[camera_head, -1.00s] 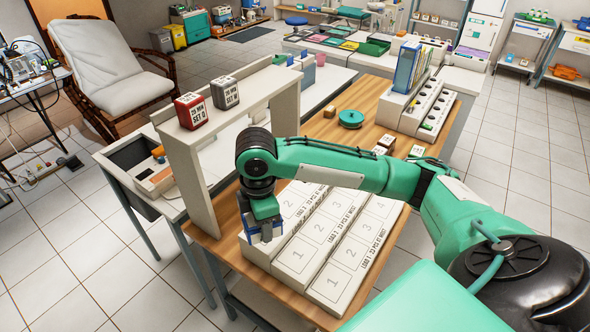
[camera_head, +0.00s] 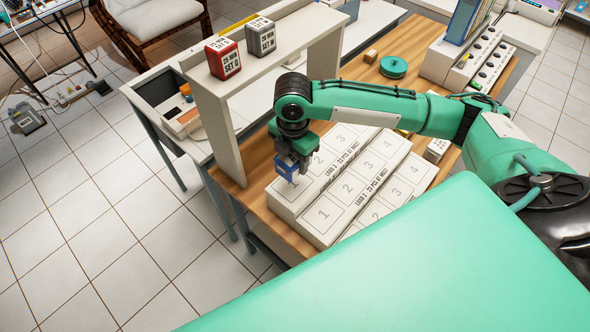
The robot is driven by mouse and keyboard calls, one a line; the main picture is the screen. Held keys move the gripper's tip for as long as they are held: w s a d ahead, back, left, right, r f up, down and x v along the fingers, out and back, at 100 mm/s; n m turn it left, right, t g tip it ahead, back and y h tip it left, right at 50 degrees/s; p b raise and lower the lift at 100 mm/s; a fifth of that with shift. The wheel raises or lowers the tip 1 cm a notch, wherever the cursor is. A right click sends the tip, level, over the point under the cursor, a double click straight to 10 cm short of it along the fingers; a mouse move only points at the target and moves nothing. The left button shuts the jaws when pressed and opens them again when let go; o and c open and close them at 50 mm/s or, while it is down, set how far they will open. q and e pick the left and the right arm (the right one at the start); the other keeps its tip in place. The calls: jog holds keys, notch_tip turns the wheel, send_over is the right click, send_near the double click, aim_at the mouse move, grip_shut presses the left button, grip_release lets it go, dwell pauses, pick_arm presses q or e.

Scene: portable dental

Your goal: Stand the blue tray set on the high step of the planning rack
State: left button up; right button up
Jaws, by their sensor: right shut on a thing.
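The planning rack (camera_head: 322,218) is a white stepped block with numbered squares on a wooden table. Its high step (camera_head: 291,199) is on the left, with lower steps to the right. My right gripper (camera_head: 292,165) points down over the near end of the high step, shut on the blue tray set (camera_head: 285,169). The blue tray set is small and upright, at the near numbered square of that step. I cannot tell whether its bottom touches the step. The gripper and arm hide part of the rack's far end. My left gripper is out of view.
A white shelf frame (camera_head: 222,137) stands close to the left, with a red timer block (camera_head: 222,58) and a grey one (camera_head: 261,37) on top. A green disc (camera_head: 393,67) and a holder with blue folders (camera_head: 467,22) lie farther back.

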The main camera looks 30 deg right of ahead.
aim_at(294, 184)
notch_tip(294, 184, down, 3)
jog(key=shift+f, duration=0.15)
notch_tip(294, 184, down, 4)
jog(key=shift+r+p, duration=0.1)
jog(key=shift+p, duration=0.5)
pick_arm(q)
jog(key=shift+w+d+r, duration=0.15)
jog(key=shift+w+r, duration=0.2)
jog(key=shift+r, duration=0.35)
pick_arm(e)
jog(key=shift+f, duration=0.25)
jog(key=o, duration=1.1)
jog(key=shift+f, duration=0.15)
notch_tip(294, 184, up, 11)
jog(key=b, duration=0.2)
jog(key=shift+f+b, duration=0.15)
jog(key=shift+b, duration=0.15)
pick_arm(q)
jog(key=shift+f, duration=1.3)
pick_arm(e)
jog(key=shift+r, duration=0.8)
